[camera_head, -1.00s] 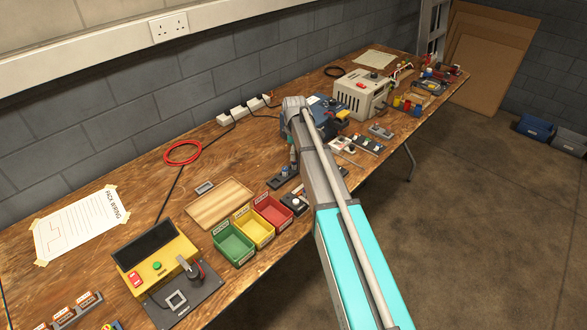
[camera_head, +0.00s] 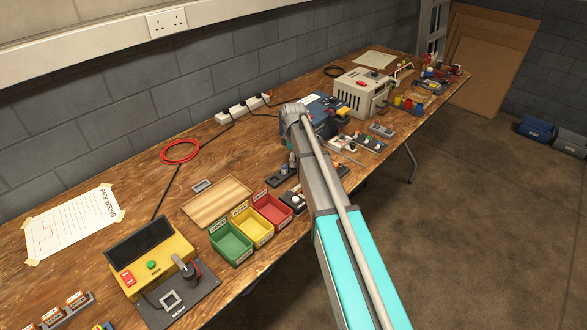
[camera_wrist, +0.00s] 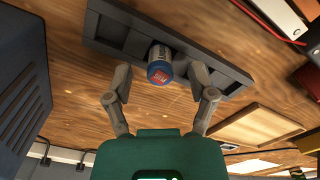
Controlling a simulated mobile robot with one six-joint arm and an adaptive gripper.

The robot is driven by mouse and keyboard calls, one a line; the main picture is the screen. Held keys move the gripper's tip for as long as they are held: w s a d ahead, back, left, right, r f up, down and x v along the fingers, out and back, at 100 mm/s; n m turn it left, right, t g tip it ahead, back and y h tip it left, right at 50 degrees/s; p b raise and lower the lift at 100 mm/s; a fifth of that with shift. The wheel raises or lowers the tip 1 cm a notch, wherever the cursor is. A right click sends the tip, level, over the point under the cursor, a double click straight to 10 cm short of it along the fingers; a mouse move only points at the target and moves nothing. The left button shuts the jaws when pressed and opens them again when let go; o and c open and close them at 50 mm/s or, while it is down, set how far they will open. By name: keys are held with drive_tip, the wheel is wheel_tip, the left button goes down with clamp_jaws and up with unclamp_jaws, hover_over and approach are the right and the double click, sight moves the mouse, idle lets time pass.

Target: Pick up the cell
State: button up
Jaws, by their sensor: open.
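The cell (camera_wrist: 160,68) is a small cylinder with a blue rim and a red label on its end. In the wrist view it stands out of a long dark holder (camera_wrist: 112,30). My gripper (camera_wrist: 160,82) is open, with one finger on each side of the cell and a visible gap on both sides. In the head view the dark holder (camera_head: 277,181) lies on the bench beside my arm, and my gripper is mostly hidden there.
Green (camera_head: 231,246), yellow (camera_head: 253,229) and red (camera_head: 271,212) bins stand in front of a wooden board (camera_head: 216,203). A yellow tester (camera_head: 150,264) is at the near left. A beige box (camera_head: 362,92) stands farther back. A blue unit (camera_head: 325,108) is behind my arm.

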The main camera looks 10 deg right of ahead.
drive_tip(key=shift+f+b, duration=0.4)
drive_tip(key=shift+f, duration=0.25)
clamp_jaws()
idle(0.4)
